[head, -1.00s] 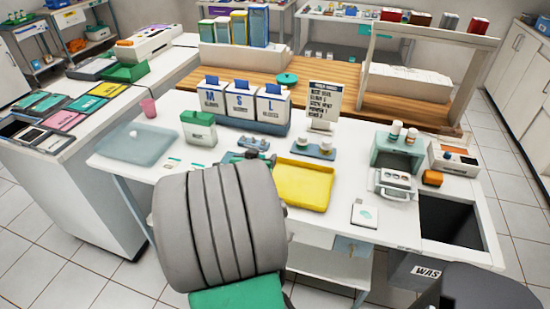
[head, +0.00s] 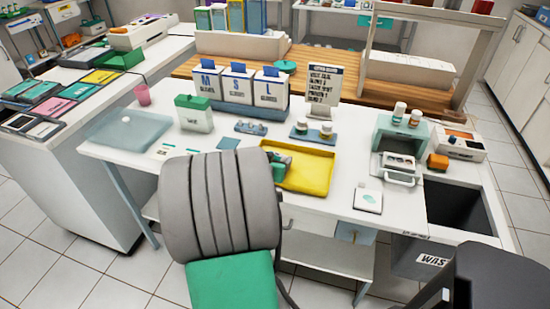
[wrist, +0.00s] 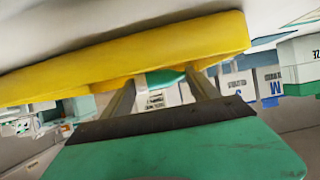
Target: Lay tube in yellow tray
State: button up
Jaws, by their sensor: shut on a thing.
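Behind the tray is a blue holder with bottles (head: 312,136). Glove boxes (head: 238,88) stand further back. A white card (head: 368,197) and a dark bin opening (head: 458,208) are to the right.

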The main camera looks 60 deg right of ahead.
jog(key=shift+f, duration=0.1)
jog(key=o, duration=1.4)
jog(key=v, duration=0.7)
jog(key=shift+w, duration=0.1)
jog(key=shift+a, duration=0.4)
